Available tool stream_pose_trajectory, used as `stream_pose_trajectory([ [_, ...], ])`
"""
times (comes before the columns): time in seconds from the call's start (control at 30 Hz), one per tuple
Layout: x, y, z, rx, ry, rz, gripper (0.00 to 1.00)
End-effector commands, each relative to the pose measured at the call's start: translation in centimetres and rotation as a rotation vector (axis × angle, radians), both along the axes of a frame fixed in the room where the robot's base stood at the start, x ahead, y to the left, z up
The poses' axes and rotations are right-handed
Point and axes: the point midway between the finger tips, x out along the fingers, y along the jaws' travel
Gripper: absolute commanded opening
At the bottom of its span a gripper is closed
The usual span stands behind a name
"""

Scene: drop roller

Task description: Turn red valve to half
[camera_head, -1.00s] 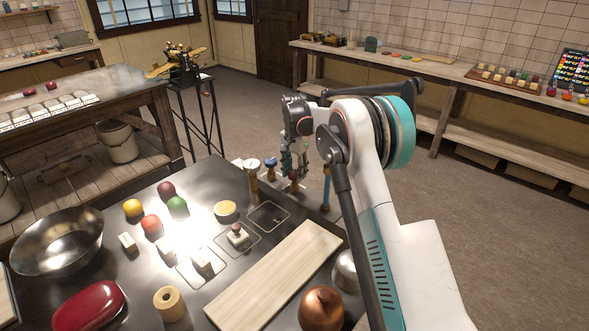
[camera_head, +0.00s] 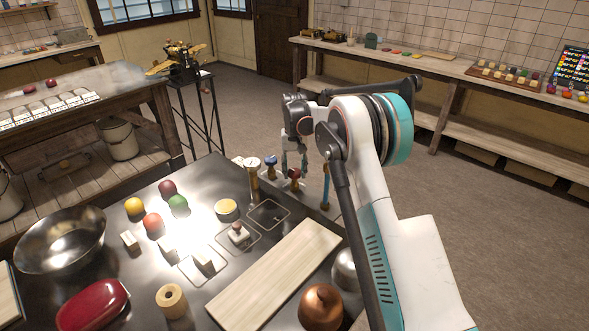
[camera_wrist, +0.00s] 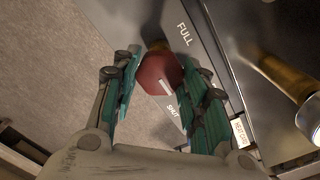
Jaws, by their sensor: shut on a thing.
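The red valve (camera_head: 293,173) stands in a row of valves at the table's far edge. In the wrist view its red knob (camera_wrist: 157,72), with a pale mark on it, sits between the two green-padded fingers of my gripper (camera_wrist: 164,68). My gripper is shut on the knob; it also shows in the head view (camera_head: 294,163), coming down from above. A plate beside the knob reads "FULL" (camera_wrist: 184,34) and "SHUT" (camera_wrist: 172,109). The fingers hide part of the plate, and no half mark is readable.
A blue-topped valve (camera_head: 271,161) and a white-topped valve (camera_head: 253,165) stand close to the left. A wooden board (camera_head: 275,275) and small items cover the table (camera_head: 105,190) nearer to me.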

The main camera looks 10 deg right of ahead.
Motion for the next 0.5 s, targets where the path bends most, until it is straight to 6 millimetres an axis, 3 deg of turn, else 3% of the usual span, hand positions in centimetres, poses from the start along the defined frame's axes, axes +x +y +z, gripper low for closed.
stream_pose_trajectory([
  [0.47, 0.04, 0.00, 0.00, 0.000, -0.001, 0.015, 0.17],
  [0.5, 0.04, 0.00, 0.00, 0.000, -0.001, 0.015, 0.43],
])
